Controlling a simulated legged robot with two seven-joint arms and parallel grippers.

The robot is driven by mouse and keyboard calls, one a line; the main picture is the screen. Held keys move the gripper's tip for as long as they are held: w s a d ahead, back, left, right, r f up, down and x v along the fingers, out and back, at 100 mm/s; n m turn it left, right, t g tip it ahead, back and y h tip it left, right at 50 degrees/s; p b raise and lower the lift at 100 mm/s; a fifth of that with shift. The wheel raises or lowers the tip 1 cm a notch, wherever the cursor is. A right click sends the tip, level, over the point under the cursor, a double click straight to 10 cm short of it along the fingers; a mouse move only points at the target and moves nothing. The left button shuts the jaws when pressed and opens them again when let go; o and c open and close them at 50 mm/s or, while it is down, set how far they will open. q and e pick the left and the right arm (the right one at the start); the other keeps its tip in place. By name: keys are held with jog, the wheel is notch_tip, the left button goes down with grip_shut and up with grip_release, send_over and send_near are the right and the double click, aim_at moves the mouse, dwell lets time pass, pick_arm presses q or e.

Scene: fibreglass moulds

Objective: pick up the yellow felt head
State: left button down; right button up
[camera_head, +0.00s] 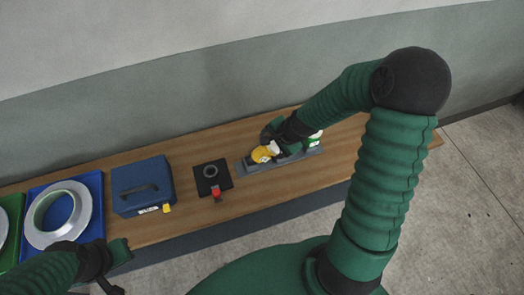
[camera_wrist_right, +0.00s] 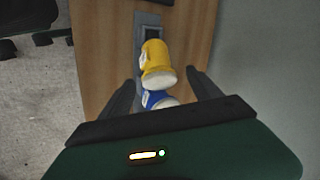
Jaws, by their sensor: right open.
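The yellow felt head (camera_head: 262,154) sits at the left part of a grey holder (camera_head: 248,169) on the wooden bench, partly hidden by my right gripper in the head view. In the right wrist view the yellow felt head (camera_wrist_right: 156,57) shows a pale end and lies between and beyond the two fingers. A blue and white head (camera_wrist_right: 157,99) is nearer, between the fingers. My right gripper (camera_wrist_right: 168,92) is open, its fingers apart on either side. My left gripper (camera_head: 116,272) is at the lower left, off the bench's front; its jaws are unclear.
A green and white item (camera_head: 314,139) stands at the holder's right end. Left of the holder are a black block with a ring (camera_head: 212,178), a blue case (camera_head: 142,187) and a blue tray (camera_head: 97,190) with a white ring (camera_head: 76,232). Bare wood (camera_head: 340,160) lies right of the holder.

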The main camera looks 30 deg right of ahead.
aim_at(270, 149)
jog(key=x, duration=0.3)
jog(key=shift+s+d+f, duration=0.15)
jog(key=shift+s, duration=0.1)
jog(key=shift+f, duration=0.2)
jog(key=shift+a+f, duration=0.25)
jog(key=x, duration=0.1)
jog(key=p+x, duration=0.1)
jog(key=x, duration=0.2)
jog(key=shift+w+a+f, duration=0.1)
jog(key=shift+w+a, duration=0.25)
jog(key=shift+w+f, duration=0.2)
jog(key=shift+f, duration=0.1)
jog(key=shift+s+d, duration=0.1)
jog(key=shift+d, duration=0.2)
jog(key=shift+s+d, duration=0.1)
jog(key=shift+s, duration=0.05)
jog(key=c, duration=0.5)
jog(key=shift+a, duration=0.2)
jog(key=c, duration=0.7)
pick_arm(q)
jog(key=shift+s+r, duration=0.35)
jog(key=shift+r, duration=0.2)
jog(key=shift+s+r, duration=0.3)
jog(key=shift+r, duration=0.2)
pick_arm(e)
grip_shut()
